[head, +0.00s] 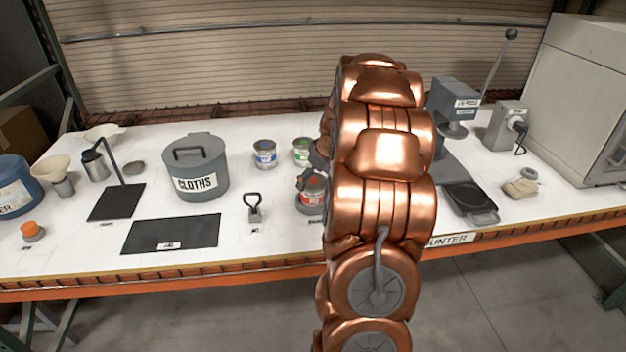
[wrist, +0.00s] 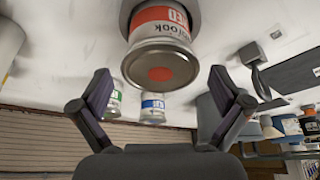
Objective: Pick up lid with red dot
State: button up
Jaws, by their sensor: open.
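The lid with the red dot (wrist: 160,72) is a round metal lid on the red-labelled can (wrist: 165,22), in the upper middle of the wrist view, where the can's text appears upside down. In the head view the red can (head: 309,198) stands on the white table, and its top is largely hidden by my gripper and arm. My gripper (wrist: 159,75) is open and empty. Its two fingers spread to either side of the lid in the wrist view, with visible gaps. I cannot tell whether the fingertips are level with the lid.
A blue-labelled can (head: 264,154) and a green-labelled can (head: 301,151) stand behind the red can. A grey press (head: 456,108) stands right.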

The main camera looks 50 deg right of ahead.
jog(key=c, duration=0.6)
jog(key=shift+c, duration=0.2)
